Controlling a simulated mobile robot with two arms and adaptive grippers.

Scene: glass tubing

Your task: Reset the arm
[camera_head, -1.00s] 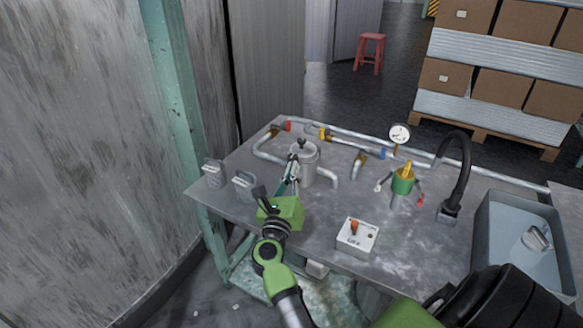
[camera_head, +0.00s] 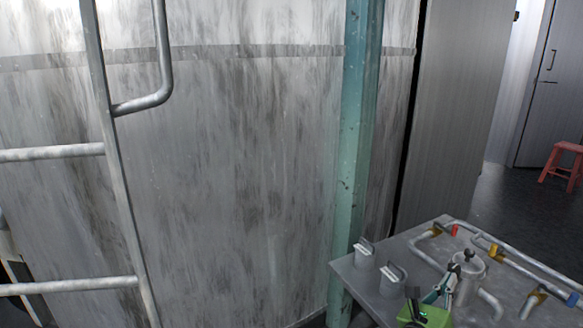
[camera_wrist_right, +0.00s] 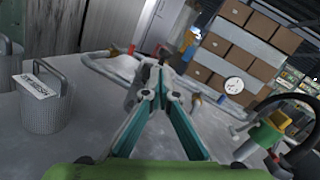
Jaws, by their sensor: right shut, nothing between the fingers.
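My right gripper (camera_head: 452,273) is at the lower right of the head view, its green body cut off by the bottom edge. Its fingers are shut and empty, over the grey metal table (camera_head: 408,244) and close beside a lidded metal pot (camera_head: 468,286). I cannot tell whether they touch the pot. The shut fingers also show in the right wrist view (camera_wrist_right: 160,78), with the green body along the bottom. My left gripper is not in either current view.
Two handled metal cans (camera_head: 364,256) (camera_head: 391,282) stand at the table's left edge. Pipes with coloured valve handles (camera_head: 493,250) run along the back. A pressure gauge (camera_wrist_right: 234,86) shows in the wrist view. A teal post (camera_head: 352,150) and metal ladder (camera_head: 112,150) stand left of the table.

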